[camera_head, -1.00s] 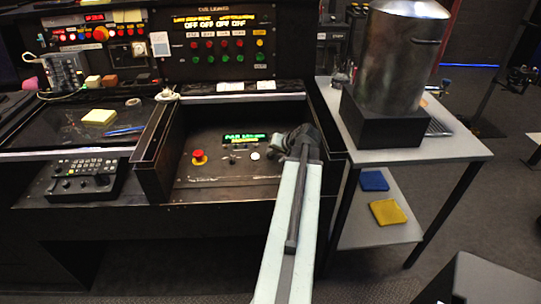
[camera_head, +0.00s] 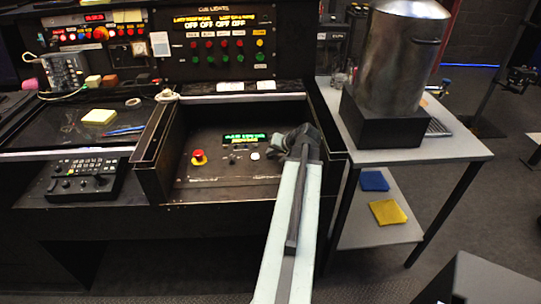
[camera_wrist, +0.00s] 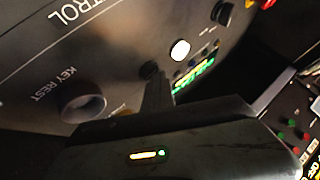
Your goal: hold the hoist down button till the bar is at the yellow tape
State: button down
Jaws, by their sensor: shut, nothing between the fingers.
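My gripper (camera_head: 300,138) is shut and empty over the right part of the recessed control panel (camera_head: 222,182). In the wrist view its finger tip (camera_wrist: 155,84) is at a small dark round button (camera_wrist: 149,69), partly hidden by it; I cannot tell whether it touches or presses. A white round button (camera_head: 255,156) is beside it, also in the wrist view (camera_wrist: 180,50). A green-lit display (camera_head: 245,139) is behind; its text is too small to read surely. No label marking hoist down is readable. I see neither the bar nor the yellow tape.
A red emergency knob (camera_head: 199,157) is on the panel's left. The key rest ring (camera_wrist: 84,108) is near my gripper. The raised side walls (camera_head: 155,150) of the recess flank the panel. A metal pot (camera_head: 402,60) stands on a table at right.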

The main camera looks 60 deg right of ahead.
jog(key=shift+r, duration=0.1)
jog(key=shift+r+p, duration=0.75)
jog(key=shift+p, duration=0.1)
